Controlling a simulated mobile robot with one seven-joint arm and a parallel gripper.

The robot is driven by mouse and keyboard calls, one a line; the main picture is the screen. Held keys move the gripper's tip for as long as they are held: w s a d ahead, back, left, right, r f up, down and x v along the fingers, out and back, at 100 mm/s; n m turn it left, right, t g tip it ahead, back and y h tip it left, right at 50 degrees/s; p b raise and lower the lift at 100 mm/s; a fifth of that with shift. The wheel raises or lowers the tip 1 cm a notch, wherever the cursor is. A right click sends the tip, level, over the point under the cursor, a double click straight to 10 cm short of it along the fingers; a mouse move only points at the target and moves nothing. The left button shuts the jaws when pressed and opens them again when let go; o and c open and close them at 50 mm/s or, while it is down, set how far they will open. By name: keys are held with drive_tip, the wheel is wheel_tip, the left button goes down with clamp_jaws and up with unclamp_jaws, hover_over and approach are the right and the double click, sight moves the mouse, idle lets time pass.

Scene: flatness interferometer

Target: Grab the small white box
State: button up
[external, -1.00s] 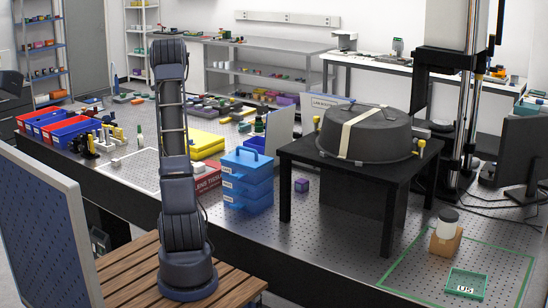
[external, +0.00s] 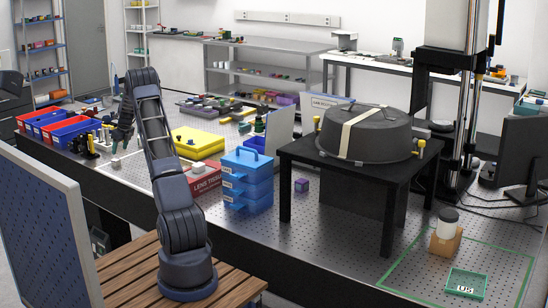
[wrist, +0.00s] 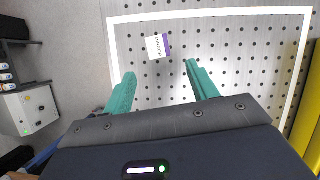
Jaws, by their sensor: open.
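The small white box (wrist: 158,46) lies on the perforated table inside a white outlined area in the wrist view. It has dark print and a purple end. It also shows as a small white block in the external view (external: 115,162). My gripper (wrist: 160,72) is open, its two teal fingers apart and empty. In the wrist view the box lies just beyond the fingertips, between their lines. In the external view my gripper (external: 121,141) hangs above the table near the box, apart from it.
A yellow case (external: 198,142) and a red and white tissue box (external: 204,178) stand right of the outlined area. Red and blue bins (external: 70,130) and several small upright parts (external: 92,143) stand to the left. The outlined area around the box is largely clear.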

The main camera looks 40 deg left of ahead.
sight(117, 160)
drive_tip(key=shift+x, duration=3.9)
drive_tip(key=c, duration=1)
drive_tip(key=shift+c, duration=0.3)
drive_tip(key=shift+r, duration=0.15)
